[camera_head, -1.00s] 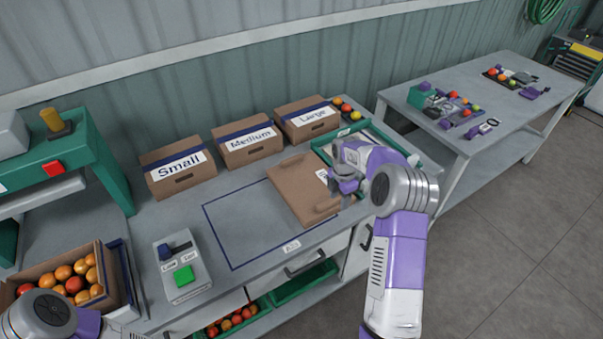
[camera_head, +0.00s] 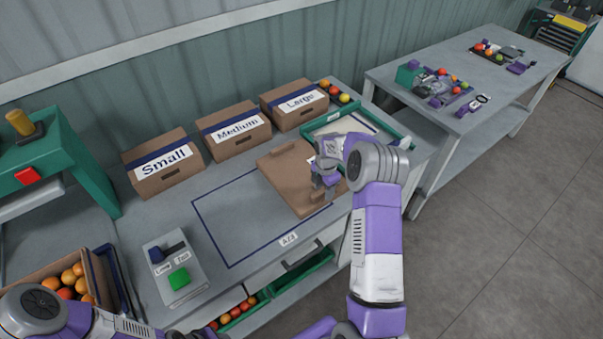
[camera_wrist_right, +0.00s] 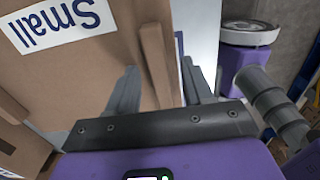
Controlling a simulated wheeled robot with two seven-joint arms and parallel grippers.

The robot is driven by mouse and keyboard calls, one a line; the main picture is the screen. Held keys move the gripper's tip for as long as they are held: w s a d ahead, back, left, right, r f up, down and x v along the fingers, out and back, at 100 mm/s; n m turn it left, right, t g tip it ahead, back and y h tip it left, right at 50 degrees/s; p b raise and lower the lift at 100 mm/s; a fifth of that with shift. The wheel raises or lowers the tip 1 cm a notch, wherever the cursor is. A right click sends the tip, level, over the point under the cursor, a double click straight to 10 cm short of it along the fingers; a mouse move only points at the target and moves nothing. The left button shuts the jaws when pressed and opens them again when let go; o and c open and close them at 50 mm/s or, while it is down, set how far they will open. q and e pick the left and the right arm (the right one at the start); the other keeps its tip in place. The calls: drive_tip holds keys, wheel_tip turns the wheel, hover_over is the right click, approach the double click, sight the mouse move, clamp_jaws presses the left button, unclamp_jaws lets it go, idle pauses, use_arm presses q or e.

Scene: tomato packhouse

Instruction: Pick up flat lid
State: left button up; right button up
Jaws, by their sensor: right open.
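The flat lid (camera_head: 283,172) is a brown cardboard sheet with raised tabs. It lies on the workbench at the right end of the blue-outlined area. In the right wrist view the lid (camera_wrist_right: 90,75) fills the left side, with an upside-down "Small" label. My right gripper (camera_head: 325,192) is open over the lid's right front part. In the wrist view its fingers (camera_wrist_right: 160,90) point toward the lid's edge, one on each side of it in the picture. I cannot tell whether they touch it. My left arm shows at the bottom left; its gripper is out of view.
Boxes labelled Small (camera_head: 160,165), Medium (camera_head: 235,130) and Large (camera_head: 295,105) stand along the back. A green-rimmed tray (camera_head: 395,131) lies right of the lid.

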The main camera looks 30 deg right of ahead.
drive_tip(key=shift+c, duration=0.3)
drive_tip(key=shift+r, duration=0.1)
clamp_jaws()
drive_tip(key=shift+w, duration=0.1)
